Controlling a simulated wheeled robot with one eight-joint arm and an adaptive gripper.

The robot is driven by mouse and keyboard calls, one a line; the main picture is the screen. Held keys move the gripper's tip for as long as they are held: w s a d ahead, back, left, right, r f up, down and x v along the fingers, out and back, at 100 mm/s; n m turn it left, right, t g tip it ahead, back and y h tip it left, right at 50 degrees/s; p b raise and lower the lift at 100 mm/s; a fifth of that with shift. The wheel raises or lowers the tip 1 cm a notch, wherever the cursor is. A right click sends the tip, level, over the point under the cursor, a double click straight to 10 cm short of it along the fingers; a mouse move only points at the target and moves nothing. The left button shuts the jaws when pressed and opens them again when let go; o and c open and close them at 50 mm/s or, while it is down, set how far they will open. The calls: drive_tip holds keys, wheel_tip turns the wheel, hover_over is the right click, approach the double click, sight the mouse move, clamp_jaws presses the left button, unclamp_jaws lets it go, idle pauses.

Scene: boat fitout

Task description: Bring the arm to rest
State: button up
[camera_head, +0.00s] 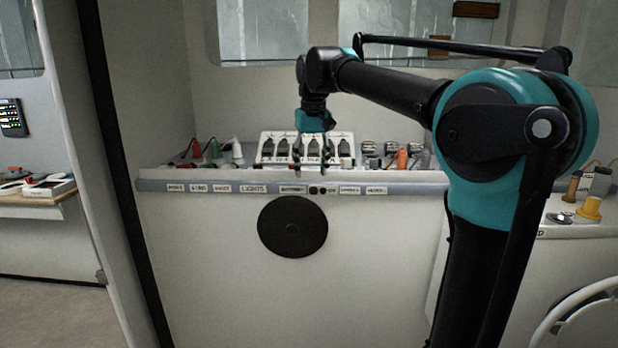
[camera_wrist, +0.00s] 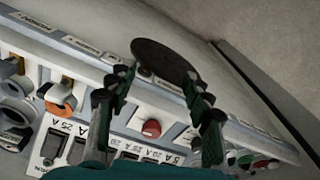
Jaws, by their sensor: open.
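My gripper (camera_head: 312,160) is in front of the white switch panel (camera_head: 268,150), with its fingers pointing down over the console's front edge. In the wrist view my gripper (camera_wrist: 160,108) is open, its two fingers apart with nothing held between them. A red round knob (camera_wrist: 151,129) shows between the fingers, on the console below; I cannot tell the height between them. My black and teal arm reaches from the right and hides part of the console behind it.
The console has a labelled front strip (camera_head: 220,187) and a black disc (camera_head: 292,227) on its face. Red, green and white plugs (camera_head: 214,152) stand left of the panel, and an orange one (camera_head: 402,160) right. A yellow knob (camera_head: 589,208) sits on the right counter.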

drive_tip(key=s+d+f, duration=0.2)
drive_tip(key=d+f, duration=0.5)
drive_tip(key=f, duration=0.4)
drive_tip(key=s+d+f+m+t, duration=0.1)
drive_tip(key=s+d+f, duration=0.2)
drive_tip(key=s+f, duration=0.3)
drive_tip(key=s+d+f+m+t, duration=0.1)
drive_tip(key=s+d+f, duration=0.3)
drive_tip(key=f, duration=0.7)
drive_tip(key=s+d+f+m+t, duration=0.1)
drive_tip(key=s+d+f, duration=0.3)
drive_tip(key=s+f, duration=0.4)
drive_tip(key=shift+s+d+f, duration=0.15)
drive_tip(key=shift+s+d, duration=0.1)
drive_tip(key=shift+s, duration=0.25)
drive_tip(key=shift+c, duration=0.2)
